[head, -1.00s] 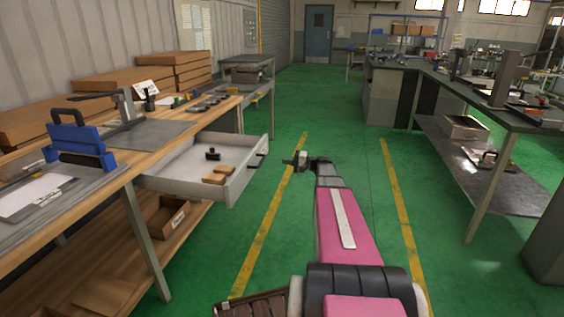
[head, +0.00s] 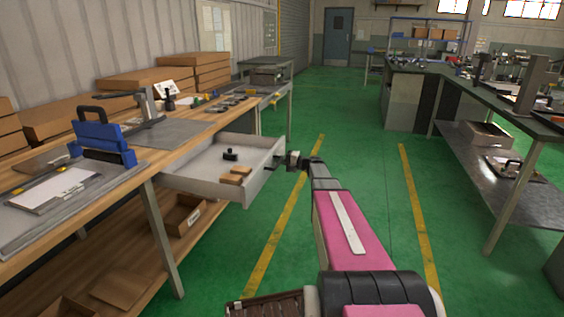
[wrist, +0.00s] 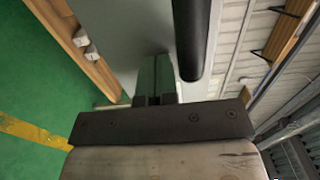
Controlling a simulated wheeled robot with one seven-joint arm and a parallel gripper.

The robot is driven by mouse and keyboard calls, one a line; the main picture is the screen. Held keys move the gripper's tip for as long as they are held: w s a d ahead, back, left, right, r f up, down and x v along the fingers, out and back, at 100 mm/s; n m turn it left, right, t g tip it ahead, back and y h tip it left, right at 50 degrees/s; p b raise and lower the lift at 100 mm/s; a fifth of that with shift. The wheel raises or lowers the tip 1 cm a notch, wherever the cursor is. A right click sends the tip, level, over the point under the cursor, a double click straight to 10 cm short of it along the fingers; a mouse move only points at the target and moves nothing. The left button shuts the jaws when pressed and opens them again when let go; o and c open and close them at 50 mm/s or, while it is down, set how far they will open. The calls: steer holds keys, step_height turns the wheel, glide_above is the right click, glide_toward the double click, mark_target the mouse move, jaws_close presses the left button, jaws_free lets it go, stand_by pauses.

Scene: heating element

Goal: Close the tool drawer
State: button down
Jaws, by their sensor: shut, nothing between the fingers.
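The tool drawer (head: 212,187) is a pale grey tray pulled out from under the wooden workbench, with a black knobbed item (head: 230,154) and wooden blocks (head: 236,174) inside. My gripper (head: 281,162) is shut and empty, close against the outer side of the drawer front in the head view. In the wrist view, my closed fingers (wrist: 155,80) point at a grey panel, beside a dark bar handle (wrist: 191,38). I cannot tell whether the fingertips touch the panel. The handle is partly hidden by my gripper in the head view.
A shelf below holds an open box (head: 180,218). A green floor aisle (head: 350,150) is free to the right, before another bench (head: 480,110).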

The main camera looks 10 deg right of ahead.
mark_target(212, 155)
steer(key=shift+a, duration=0.1)
steer(key=x, duration=3.7)
steer(key=shift+w, duration=0.1)
steer(key=shift+w+a, duration=0.15)
steer(key=shift+a, duration=0.1)
steer(key=shift+w+a, duration=0.1)
